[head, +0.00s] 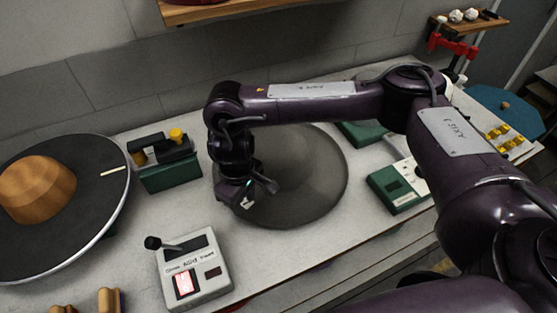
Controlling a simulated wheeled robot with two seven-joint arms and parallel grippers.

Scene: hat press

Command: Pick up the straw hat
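A wide, round, grey, smooth-looking piece (310,180) lies on the table in the middle of the head view. It is the only hat-like shape I see, but its colour is not that of straw, so I cannot be sure it is the straw hat. My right gripper (250,197) points down at its left edge, and the arm hides part of its far side. The fingers are small and dark, and I cannot tell whether they are apart or closed on the edge. My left gripper is not in view.
A wooden hat block (36,189) sits on a black round plate (98,185) at left. A grey control box (194,268) with a lever stands in front. A green tool block (170,172) is at left of my gripper. Green boxes (398,187) stand at right. A wooden shelf (225,10) hangs above.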

